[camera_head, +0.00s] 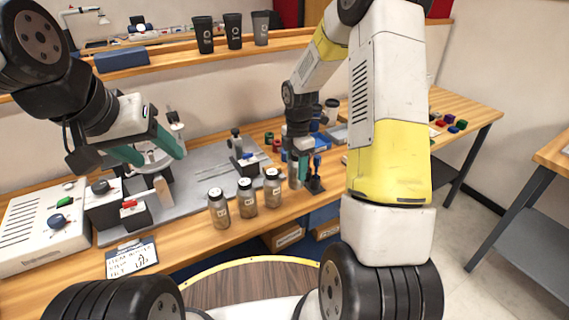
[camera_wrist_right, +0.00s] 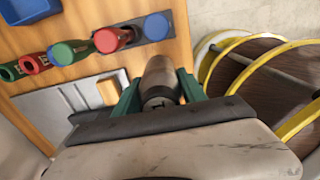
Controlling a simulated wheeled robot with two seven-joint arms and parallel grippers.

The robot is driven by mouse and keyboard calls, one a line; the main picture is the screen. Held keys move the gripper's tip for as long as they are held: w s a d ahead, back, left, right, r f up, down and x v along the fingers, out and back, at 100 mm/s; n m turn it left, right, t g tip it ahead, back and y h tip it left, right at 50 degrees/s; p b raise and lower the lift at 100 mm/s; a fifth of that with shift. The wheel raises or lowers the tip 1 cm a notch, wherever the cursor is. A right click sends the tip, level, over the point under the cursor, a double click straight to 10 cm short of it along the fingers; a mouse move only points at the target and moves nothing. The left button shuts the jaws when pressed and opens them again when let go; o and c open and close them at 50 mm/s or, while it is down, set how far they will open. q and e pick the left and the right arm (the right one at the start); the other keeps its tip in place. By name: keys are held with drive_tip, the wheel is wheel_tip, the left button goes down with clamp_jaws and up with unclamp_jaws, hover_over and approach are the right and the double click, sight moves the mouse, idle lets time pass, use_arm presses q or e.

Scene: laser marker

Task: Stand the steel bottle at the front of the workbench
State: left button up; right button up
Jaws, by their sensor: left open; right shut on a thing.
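A left one (camera_head: 219,209), a middle one (camera_head: 246,198) and a right one (camera_head: 272,188) stand upright in a slanting row along the front of the workbench (camera_head: 190,254). My right gripper (camera_head: 298,168) is just right of this row, shut on another steel bottle (camera_head: 293,178). In the right wrist view this held bottle (camera_wrist_right: 160,78) sits between the green fingers; whether its base touches the bench is unclear. My left gripper (camera_head: 162,157) is open and empty above the grey plate at the left.
A white control box (camera_head: 42,228) and a handwritten card (camera_head: 132,257) are at the left. Black cups (camera_head: 234,31) stand on the back shelf. The bench front between card and bottles is clear.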

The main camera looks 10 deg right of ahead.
sight(296, 175)
drive_tip(key=shift+f, duration=1.7)
drive_tip(key=shift+f, duration=0.1)
drive_tip(key=o, duration=1.5)
